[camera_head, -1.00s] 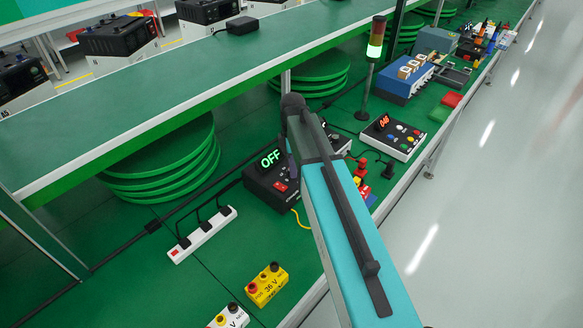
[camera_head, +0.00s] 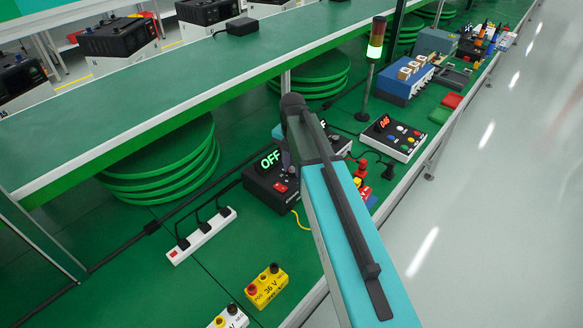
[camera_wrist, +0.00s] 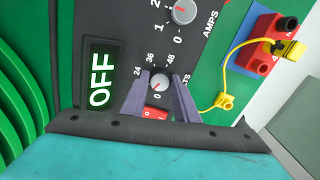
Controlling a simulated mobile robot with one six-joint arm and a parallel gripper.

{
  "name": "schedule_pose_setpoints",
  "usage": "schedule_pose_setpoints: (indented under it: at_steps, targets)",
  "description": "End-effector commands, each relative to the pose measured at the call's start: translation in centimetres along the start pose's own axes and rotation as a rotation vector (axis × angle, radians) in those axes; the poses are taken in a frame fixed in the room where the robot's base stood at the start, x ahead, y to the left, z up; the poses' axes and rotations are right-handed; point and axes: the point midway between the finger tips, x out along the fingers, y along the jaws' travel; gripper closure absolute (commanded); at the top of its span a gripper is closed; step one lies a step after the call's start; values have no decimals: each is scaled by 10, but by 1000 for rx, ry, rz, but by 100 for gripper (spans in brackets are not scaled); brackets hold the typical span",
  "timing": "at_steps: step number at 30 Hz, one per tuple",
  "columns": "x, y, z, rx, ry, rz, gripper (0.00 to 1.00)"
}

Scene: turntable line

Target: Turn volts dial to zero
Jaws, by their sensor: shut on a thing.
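The volts dial (camera_wrist: 159,84) is a small pale knob on a dark panel in the wrist view, with 24, 36 and 48 around it and 0 below it. My gripper (camera_wrist: 161,77) has its two purple-grey fingers on either side of this knob, shut on it. The knob's pointer is too small to read surely. The power supply (camera_head: 262,190) shows a green OFF in the head view; the OFF display (camera_wrist: 101,87) also fills the left of the panel in the wrist view. My arm hides the dial in the head view.
The amps dial (camera_wrist: 184,11) is above the volts dial in the wrist view. A red switch (camera_wrist: 155,112) lies just below it, between the fingers. A yellow lead (camera_wrist: 226,101) runs on the right. A power strip (camera_head: 203,237) and a yellow 36 V block (camera_head: 266,286) stand nearby.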

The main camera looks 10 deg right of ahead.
Motion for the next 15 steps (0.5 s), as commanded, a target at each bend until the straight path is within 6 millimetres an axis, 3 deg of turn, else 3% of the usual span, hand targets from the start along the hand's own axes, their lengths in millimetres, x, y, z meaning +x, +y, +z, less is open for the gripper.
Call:
schedule_pose_setpoints:
  at_steps: [15]
  targets:
    - [2,-1,-6,-452,14,-1,95]
